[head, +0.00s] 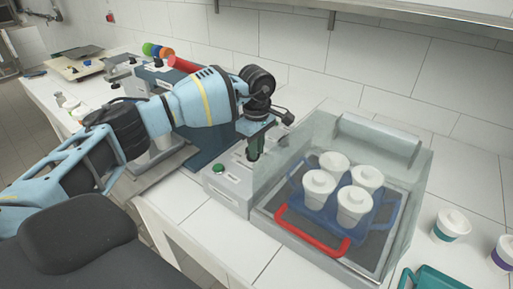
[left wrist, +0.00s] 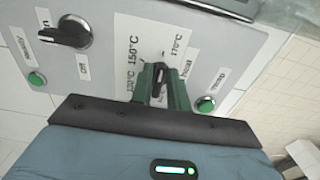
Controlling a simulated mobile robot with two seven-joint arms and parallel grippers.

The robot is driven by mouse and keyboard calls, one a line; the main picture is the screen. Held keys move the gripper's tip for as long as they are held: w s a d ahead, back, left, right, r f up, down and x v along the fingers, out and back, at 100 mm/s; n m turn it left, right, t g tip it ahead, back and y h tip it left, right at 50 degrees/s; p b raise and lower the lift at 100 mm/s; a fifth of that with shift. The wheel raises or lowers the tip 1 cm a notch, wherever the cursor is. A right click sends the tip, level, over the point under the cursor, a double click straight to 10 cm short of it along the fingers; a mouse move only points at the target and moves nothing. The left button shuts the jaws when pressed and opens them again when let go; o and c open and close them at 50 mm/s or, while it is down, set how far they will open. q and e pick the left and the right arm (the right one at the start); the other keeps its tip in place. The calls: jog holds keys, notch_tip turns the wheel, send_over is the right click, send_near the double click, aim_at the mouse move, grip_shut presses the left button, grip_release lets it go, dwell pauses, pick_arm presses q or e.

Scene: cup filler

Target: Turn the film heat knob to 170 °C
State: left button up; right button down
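The film heat knob (left wrist: 160,77) is a small dark knob with a light pointer line, on the grey control panel (left wrist: 105,62) in the left wrist view. Labels for 120 °C, 150 °C (left wrist: 132,50) and 170 °C (left wrist: 178,45) stand around it. The pointer line lies roughly upright in that view, between the 150 and 170 labels; its exact setting is hard to read. My left gripper (left wrist: 161,88) has its green fingers on both sides of the knob, with the knob filling the gap. In the head view my left gripper (head: 255,146) reaches down to the panel, hiding the knob. My right gripper is out of view.
A larger black knob (left wrist: 70,32) and two green buttons (left wrist: 37,78) (left wrist: 205,104) are on the panel. A clear cover (head: 380,137) stands beside it, with several lidded white cups (head: 354,206) in a blue tray and a red handle (head: 310,232). More cups (head: 451,224) stand at right.

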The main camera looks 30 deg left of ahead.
pick_arm(q)
jog(key=shift+o, duration=1.4)
jog(key=shift+r, duration=3.9)
jog(key=shift+s+f, duration=0.1)
